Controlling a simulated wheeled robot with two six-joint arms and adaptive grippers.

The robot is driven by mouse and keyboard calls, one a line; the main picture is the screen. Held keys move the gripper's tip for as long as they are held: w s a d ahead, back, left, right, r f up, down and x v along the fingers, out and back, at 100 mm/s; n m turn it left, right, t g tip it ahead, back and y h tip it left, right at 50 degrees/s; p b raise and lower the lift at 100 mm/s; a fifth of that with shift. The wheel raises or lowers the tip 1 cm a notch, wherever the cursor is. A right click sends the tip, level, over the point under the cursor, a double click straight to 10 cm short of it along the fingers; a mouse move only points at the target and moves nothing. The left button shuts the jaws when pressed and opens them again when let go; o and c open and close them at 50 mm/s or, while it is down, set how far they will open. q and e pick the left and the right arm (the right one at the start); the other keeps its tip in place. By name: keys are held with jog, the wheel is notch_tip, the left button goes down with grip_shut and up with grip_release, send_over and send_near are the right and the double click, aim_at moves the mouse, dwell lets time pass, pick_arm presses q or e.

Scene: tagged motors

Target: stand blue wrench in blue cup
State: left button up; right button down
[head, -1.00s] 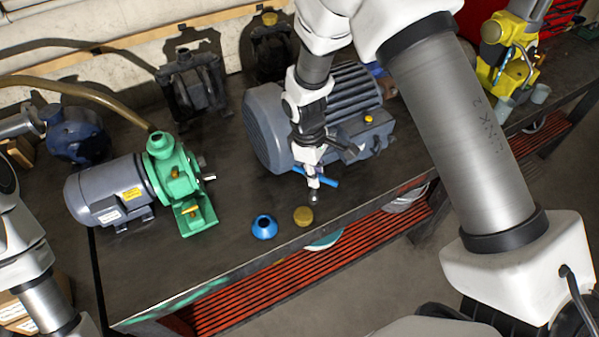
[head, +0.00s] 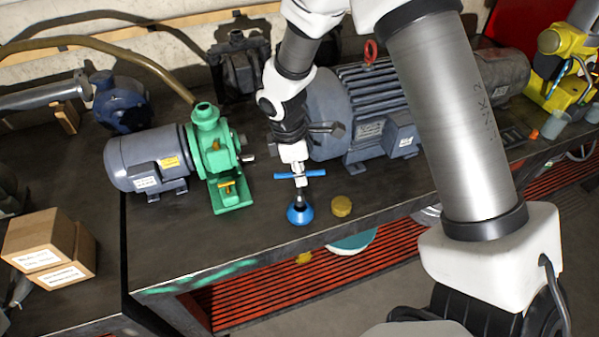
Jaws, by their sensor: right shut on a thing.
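The blue wrench (head: 313,173) has a blue T-shaped crossbar and a dark shaft pointing down. My right gripper (head: 298,169) is shut on it near the crossbar and holds it upright. The blue cup (head: 300,215) stands on the dark bench near its front edge, directly below the wrench. The shaft's lower end overlaps the cup's mouth in the head view. I cannot tell whether the tip is inside or just above it. My left gripper is not in view.
A yellow round piece (head: 341,206) lies just right of the cup. A green and grey pump motor (head: 150,163) stands to the left, and a large grey motor (head: 360,110) stands behind right. Cardboard boxes (head: 50,245) sit at lower left. Bench front left of the cup is clear.

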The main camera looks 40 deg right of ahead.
jog(key=shift+a+f, duration=0.1)
jog(key=shift+f, duration=0.25)
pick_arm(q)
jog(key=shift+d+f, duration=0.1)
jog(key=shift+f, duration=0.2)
pick_arm(e)
jog(key=shift+d, duration=0.3)
jog(key=shift+a, duration=0.1)
jog(key=shift+a+r+p, duration=0.1)
jog(key=shift+r+p, duration=0.05)
jog(key=shift+p, duration=0.2)
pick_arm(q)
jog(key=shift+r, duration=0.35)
pick_arm(e)
jog(key=shift+p, duration=0.3)
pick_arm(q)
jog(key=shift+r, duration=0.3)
